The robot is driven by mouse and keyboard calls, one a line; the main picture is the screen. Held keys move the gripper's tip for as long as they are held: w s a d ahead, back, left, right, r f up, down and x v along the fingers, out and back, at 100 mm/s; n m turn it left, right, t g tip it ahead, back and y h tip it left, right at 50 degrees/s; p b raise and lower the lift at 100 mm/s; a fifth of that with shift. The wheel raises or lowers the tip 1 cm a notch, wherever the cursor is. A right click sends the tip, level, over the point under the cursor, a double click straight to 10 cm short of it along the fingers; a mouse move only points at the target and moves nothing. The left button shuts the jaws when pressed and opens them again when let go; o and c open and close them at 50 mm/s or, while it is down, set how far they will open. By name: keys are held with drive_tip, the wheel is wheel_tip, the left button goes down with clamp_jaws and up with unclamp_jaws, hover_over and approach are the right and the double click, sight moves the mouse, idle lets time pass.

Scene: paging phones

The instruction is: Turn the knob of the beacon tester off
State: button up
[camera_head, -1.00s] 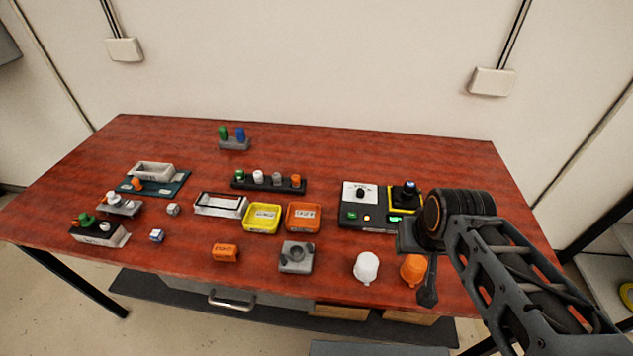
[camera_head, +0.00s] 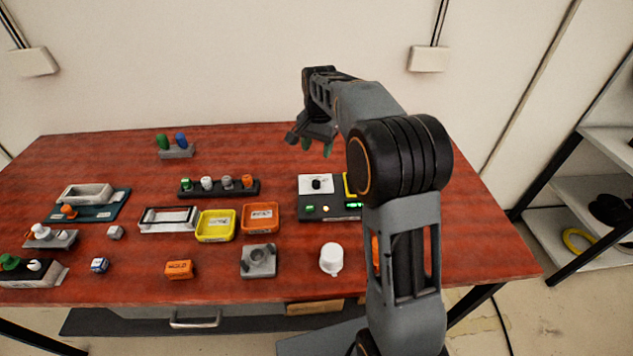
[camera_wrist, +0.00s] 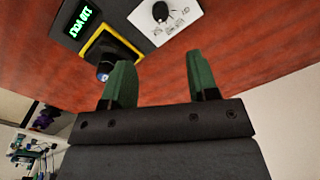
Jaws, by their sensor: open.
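The beacon tester (camera_head: 308,198) is a dark panel on the right part of the red table. On it are a white plate (camera_head: 308,181) with a black knob (camera_head: 316,184), lit lamps and a green display (camera_head: 353,204). The wrist view shows the knob (camera_wrist: 160,12) at the top edge, the display (camera_wrist: 83,23), and a yellow-framed section (camera_wrist: 88,48) with a dark raised part. My arm hides the tester's right side in the head view. My gripper (camera_head: 317,147) is open and empty, above and behind the tester. Its green fingers (camera_wrist: 160,70) point toward the tester, apart from the knob.
A white dome (camera_head: 331,257) and a partly hidden orange one stand in front of the tester. Orange (camera_head: 274,216) and yellow (camera_head: 203,234) trays lie to the left, with a grey block (camera_head: 258,273) before them. The table behind the tester looks clear.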

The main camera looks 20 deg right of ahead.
sight(316, 182)
drive_tip(key=f, duration=1.3)
drive_tip(key=shift+w+a+f, duration=0.1)
drive_tip(key=shift+w+f, duration=0.1)
drive_tip(key=shift+f, duration=0.05)
drive_tip(key=c, duration=0.9)
